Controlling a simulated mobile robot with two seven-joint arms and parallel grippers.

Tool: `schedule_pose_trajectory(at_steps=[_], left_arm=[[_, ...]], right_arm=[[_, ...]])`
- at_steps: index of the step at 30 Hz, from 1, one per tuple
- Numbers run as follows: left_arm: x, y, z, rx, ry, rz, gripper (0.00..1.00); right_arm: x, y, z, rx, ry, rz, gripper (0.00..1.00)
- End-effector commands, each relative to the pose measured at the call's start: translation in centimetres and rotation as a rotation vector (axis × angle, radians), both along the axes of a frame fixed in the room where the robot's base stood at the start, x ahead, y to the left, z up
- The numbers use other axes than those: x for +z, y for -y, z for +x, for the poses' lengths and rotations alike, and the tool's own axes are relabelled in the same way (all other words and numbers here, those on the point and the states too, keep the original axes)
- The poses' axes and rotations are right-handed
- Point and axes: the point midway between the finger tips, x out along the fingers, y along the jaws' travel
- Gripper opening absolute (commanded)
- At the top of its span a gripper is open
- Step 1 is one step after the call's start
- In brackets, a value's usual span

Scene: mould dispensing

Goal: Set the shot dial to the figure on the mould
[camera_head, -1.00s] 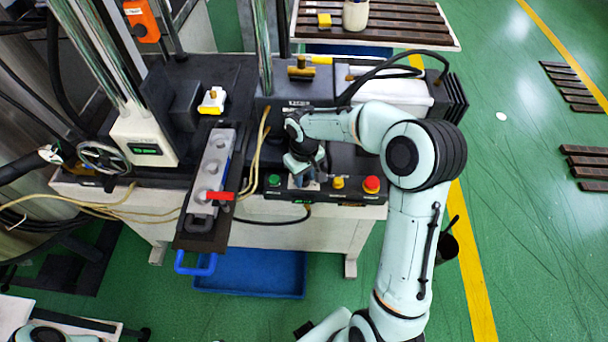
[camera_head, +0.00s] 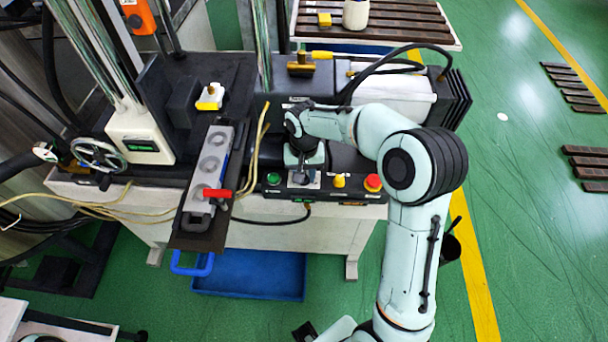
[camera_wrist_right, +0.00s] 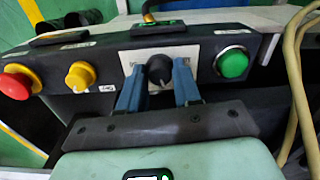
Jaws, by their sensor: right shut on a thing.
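The shot dial is a black knob (camera_wrist_right: 159,70) on a pale plate of the control panel, seen in the right wrist view. My right gripper (camera_wrist_right: 160,82) is shut on the dial, with one blue finger on each side of it. In the head view my right gripper (camera_head: 303,176) reaches down to the panel and hides the dial. The mould (camera_head: 211,165) is a long grey block with round cavities and a red handle, lying on a dark plate. Its figure is too small to read. My left gripper is not in view.
A green button (camera_wrist_right: 232,63) sits beside the dial. A yellow knob (camera_wrist_right: 80,76) and a red button (camera_wrist_right: 18,82) sit on its other side. Yellow cables (camera_head: 255,150) run between mould and panel. A blue bin (camera_head: 248,274) lies below.

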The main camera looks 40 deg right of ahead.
Motion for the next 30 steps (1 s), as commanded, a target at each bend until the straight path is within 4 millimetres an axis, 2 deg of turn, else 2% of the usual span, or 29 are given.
schedule_pose_trajectory(at_steps=[15,21,30], left_arm=[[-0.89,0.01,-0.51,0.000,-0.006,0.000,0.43],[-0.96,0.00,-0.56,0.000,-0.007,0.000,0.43],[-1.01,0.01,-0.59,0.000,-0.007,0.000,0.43]], right_arm=[[0.00,-0.02,0.00,-0.456,0.000,0.000,0.02],[0.02,-0.04,0.01,-0.577,0.000,0.000,0.02],[0.02,-0.01,0.01,-0.668,0.000,0.000,0.02]])
